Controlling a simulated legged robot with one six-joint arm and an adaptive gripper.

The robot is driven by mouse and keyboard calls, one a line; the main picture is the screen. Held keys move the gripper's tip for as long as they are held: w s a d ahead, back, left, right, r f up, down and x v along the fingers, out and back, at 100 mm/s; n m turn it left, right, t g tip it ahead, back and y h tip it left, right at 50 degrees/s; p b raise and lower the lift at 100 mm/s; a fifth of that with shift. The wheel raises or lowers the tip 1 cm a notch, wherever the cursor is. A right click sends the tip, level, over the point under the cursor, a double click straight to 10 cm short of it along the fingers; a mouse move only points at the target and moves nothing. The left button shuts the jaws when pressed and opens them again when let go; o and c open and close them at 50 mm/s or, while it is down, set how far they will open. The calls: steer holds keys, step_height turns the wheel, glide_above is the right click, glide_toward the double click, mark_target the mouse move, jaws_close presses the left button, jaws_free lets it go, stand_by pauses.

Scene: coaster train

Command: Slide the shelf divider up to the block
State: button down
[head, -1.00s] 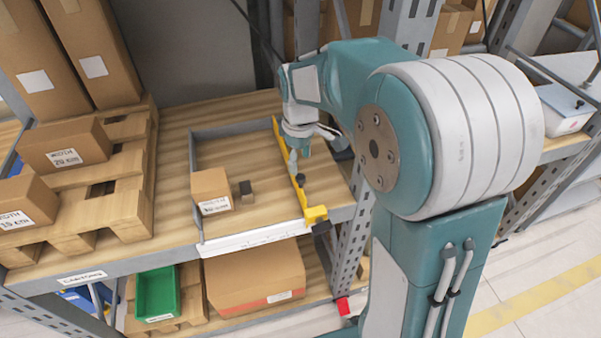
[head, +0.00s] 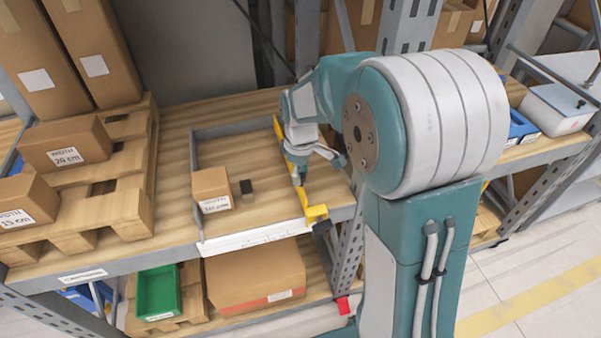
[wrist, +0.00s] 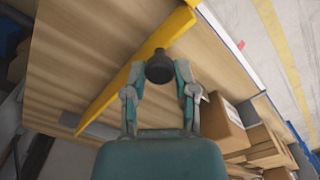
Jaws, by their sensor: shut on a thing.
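The yellow shelf divider (head: 314,203) stands along the right side of the grey-railed bay. It also crosses the wrist view (wrist: 108,92) as a long yellow bar. A dark round knob (wrist: 159,67) sits on it. My gripper (wrist: 160,78) is shut on this knob, with a finger on each side. In the head view my gripper (head: 298,176) is at the divider and hides the knob. A small dark block (head: 246,187) stands on the shelf to the left of the divider, with a clear gap between them. The divider does not touch the block.
A labelled carton (head: 212,188) stands just left of the block. A grey rail (head: 192,155) bounds the bay at left, and a white strip (head: 250,238) runs along the front. A pallet (head: 120,200) with cartons is further left. The wood between block and divider is bare.

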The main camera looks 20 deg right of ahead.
steer(key=a, duration=1.3)
steer(key=shift+a, duration=0.35)
steer(key=c, duration=0.6)
jaws_free()
steer(key=shift+o, duration=0.9)
steer(key=shift+a, duration=0.25)
